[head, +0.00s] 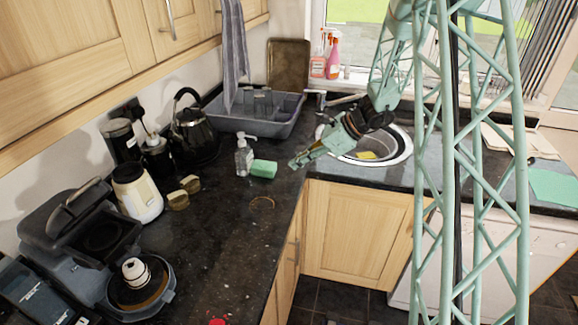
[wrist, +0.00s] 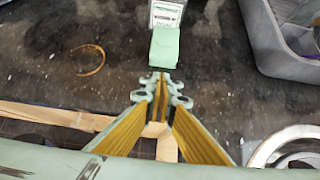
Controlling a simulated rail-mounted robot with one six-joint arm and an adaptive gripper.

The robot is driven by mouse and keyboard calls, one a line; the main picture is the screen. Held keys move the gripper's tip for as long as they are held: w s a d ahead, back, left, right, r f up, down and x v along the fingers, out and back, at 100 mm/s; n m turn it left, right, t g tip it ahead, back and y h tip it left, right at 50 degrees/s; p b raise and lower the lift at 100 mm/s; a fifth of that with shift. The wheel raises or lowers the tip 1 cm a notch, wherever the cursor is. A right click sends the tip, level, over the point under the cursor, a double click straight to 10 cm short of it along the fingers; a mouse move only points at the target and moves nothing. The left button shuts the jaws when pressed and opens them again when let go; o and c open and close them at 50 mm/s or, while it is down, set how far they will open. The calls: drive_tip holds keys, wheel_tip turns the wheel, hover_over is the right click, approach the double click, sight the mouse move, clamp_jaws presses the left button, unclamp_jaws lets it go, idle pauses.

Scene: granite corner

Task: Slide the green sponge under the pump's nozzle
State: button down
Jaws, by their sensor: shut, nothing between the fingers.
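The green sponge (head: 264,169) lies on the dark granite counter, just right of the clear pump bottle (head: 244,158) and close to it. The bottle stands upright with a white pump head. In the wrist view, the sponge (wrist: 164,47) lies between the bottle (wrist: 166,13) and my fingertips, in line with both. My gripper (head: 293,163) is shut and empty, to the right of the sponge. In the wrist view, the tips of my gripper (wrist: 162,78) are close to the sponge's near end; I cannot tell whether they touch. The nozzle is cut off in the wrist view.
A grey dish rack (head: 285,122) stands behind the bottle, and a round sink (head: 395,150) lies to the right. A brown ring (head: 262,203) lies on the counter in front. A black kettle (head: 193,135) and two small sponge-like blocks (head: 180,198) are to the left.

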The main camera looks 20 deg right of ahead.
drive_tip(key=v, duration=0.7)
drive_tip(key=shift+p, duration=0.4)
drive_tip(key=shift+r, duration=0.1)
drive_tip(key=s+a+r+n+g+h, duration=0.1)
drive_tip(key=s+a+r+n, duration=0.5)
drive_tip(key=s+a+r, duration=0.35)
drive_tip(key=s+a+r+n+g+h, duration=0.1)
drive_tip(key=s+a+r+n+g, duration=0.1)
drive_tip(key=s+a+r+n, duration=0.75)
drive_tip(key=s+d+r+n+h, duration=0.1)
drive_tip(key=s+r+n, duration=0.1)
drive_tip(key=s, duration=0.8)
drive_tip(key=s+d+r+n+t+h, duration=0.1)
drive_tip(key=s+r+n+h, duration=0.1)
drive_tip(key=s, duration=0.7)
drive_tip(key=s+d+r+n+t+h, duration=0.1)
drive_tip(key=s+n, duration=0.4)
drive_tip(key=s, duration=0.5)
wheel_tip(320, 180, up, 2)
drive_tip(key=shift+s+d+r+h+b, duration=0.2)
drive_tip(key=shift+s+d+h+b, duration=0.15)
drive_tip(key=shift+h, duration=0.35)
